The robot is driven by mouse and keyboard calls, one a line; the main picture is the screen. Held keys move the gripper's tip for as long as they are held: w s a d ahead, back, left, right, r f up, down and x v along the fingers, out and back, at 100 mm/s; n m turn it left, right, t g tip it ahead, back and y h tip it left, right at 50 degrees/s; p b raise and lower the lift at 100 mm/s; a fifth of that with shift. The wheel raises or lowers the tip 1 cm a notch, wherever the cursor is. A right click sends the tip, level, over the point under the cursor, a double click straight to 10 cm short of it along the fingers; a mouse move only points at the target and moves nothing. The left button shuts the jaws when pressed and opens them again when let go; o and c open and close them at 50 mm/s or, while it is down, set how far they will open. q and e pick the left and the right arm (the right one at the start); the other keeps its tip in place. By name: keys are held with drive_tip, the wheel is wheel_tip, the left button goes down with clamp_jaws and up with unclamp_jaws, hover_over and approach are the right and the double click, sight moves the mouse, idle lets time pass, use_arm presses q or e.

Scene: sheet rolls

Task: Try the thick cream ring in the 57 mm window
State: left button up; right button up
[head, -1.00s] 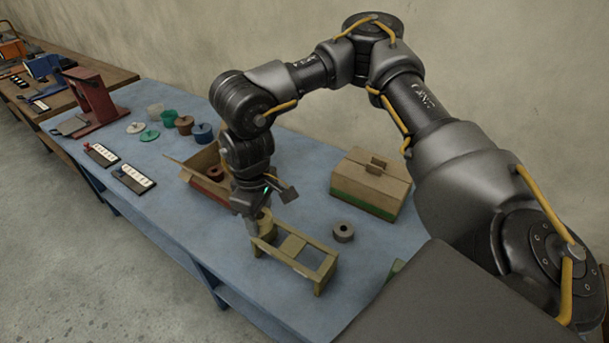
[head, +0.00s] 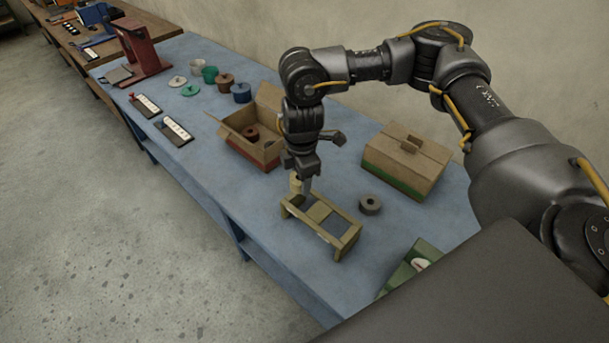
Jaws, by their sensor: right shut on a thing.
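The thick cream ring (head: 295,184) is in my right gripper (head: 302,187), which points down and is shut on it. The ring is at the far left end of the olive-yellow window stand (head: 347,238), and the fingers hide part of it. I cannot tell whether the ring touches the stand or sits in an opening. The stand has a crosspiece between two openings; no size marking can be read on it. My left gripper is not in view.
A grey ring (head: 370,204) lies right of the stand. A closed carton (head: 405,160) stands behind it, and an open carton (head: 240,142) with a brown roll (head: 250,132) stands left. A green card (head: 420,256) lies near the front.

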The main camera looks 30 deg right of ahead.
drive_tip(key=n, duration=0.1)
drive_tip(key=f+n, duration=0.1)
drive_tip(key=n, duration=0.1)
drive_tip(key=shift+w+d+f, duration=0.15)
drive_tip(key=shift+w+d, duration=0.2)
drive_tip(key=n, duration=0.1)
drive_tip(key=f+n, duration=0.1)
drive_tip(key=d+n+p, duration=0.1)
drive_tip(key=shift+w+f+n, duration=0.3)
drive_tip(key=shift+f+n, duration=0.05)
drive_tip(key=shift+n, duration=0.05)
drive_tip(key=shift+f, duration=0.2)
drive_tip(key=shift+f+b, duration=2.2)
drive_tip(key=shift+b, duration=0.4)
drive_tip(key=shift+f, duration=0.3)
drive_tip(key=shift+f, duration=0.15)
drive_tip(key=shift+p, duration=0.4)
